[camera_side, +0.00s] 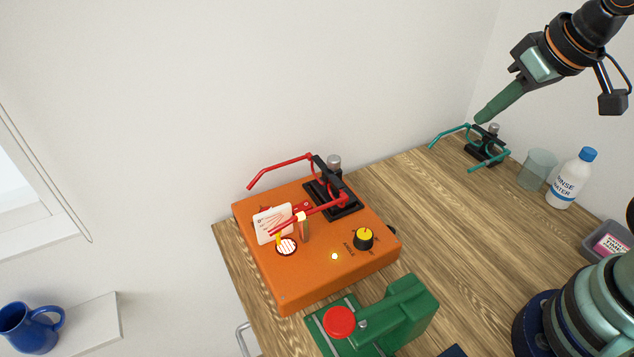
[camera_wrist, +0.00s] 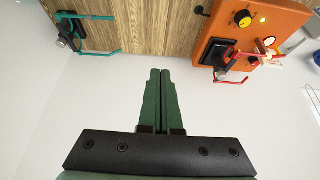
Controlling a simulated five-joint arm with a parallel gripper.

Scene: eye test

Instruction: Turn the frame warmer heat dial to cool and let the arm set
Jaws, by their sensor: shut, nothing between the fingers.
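The orange warmer box (camera_side: 300,285) sits on the wooden table; it also shows at the upper right in the wrist view (camera_wrist: 283,12). Its yellow-topped black dial (camera_side: 364,238) has marks around it and the word ANGLE beside it; the pointer setting is too small to read. A small yellow light (camera_side: 334,256) glows near it. Red glasses (camera_side: 323,209) are held in a black clamp (camera_side: 333,199) on the box, one arm reaching over a round striped vent (camera_side: 287,247). My gripper (camera_side: 480,119) is shut and empty, raised at the back right, well away from the dial.
Teal glasses (camera_side: 455,133) in a black stand are near my gripper in the side view. A beaker (camera_side: 537,170), a rinse bottle (camera_side: 568,180) and a grey tray (camera_side: 596,247) line the right. A green device with a red button (camera_side: 339,322) stands in front. A card (camera_side: 268,224) is on the box.

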